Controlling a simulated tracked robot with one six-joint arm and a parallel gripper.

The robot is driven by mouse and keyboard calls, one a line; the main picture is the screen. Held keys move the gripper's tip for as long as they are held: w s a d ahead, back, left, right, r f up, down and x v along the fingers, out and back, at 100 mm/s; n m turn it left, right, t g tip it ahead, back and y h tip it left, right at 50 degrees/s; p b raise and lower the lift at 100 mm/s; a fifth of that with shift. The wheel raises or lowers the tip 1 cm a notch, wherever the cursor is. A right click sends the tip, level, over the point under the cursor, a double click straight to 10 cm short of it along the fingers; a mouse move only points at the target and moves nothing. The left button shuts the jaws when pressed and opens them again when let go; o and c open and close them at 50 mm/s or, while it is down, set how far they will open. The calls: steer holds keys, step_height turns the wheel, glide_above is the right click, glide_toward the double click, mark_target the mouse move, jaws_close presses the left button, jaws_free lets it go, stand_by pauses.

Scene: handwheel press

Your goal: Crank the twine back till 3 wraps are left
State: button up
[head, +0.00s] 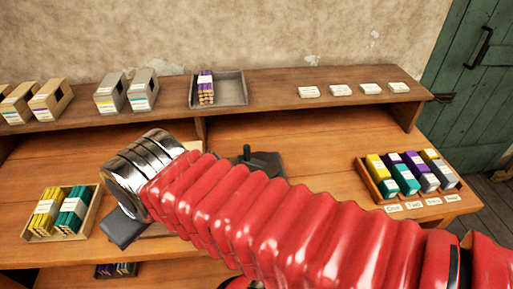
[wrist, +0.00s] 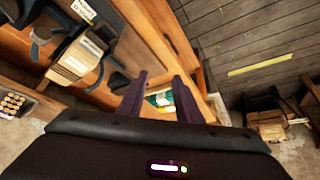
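In the wrist view, the press (wrist: 75,60) is at the upper left: a pale block with a white label between black curved parts. In the head view, a black upright part with a knob (head: 247,155) shows behind my red arm, and the arm hides most of the press. I cannot make out the handwheel or count any twine wraps. My gripper (wrist: 160,76) has its two dark fingers apart with nothing between them. It is off to the side of the press, with the bench edge and a tray of coloured items beyond the fingers.
A tray of yellow and teal bundles (head: 25,231) stands at the left of the bench. The shelf holds card boxes (head: 50,100), a grey tray (head: 233,92) and white labels. A green door (head: 470,100) is at right.

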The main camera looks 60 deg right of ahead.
steer(key=shift+o, duration=0.4)
steer(key=shift+d, duration=0.25)
steer(key=shift+o, duration=0.2)
steer(key=shift+w+d, duration=0.1)
step_height(320, 180, up, 4)
steer(key=m+g, duration=0.6)
steer(key=m, duration=1.9)
glide_above(247, 146)
steer(key=shift+w+f, duration=0.1)
steer(key=shift+f, duration=0.05)
steer(key=shift+f, duration=0.1)
step_height(247, 146, down, 14)
steer(key=shift+r, duration=0.2)
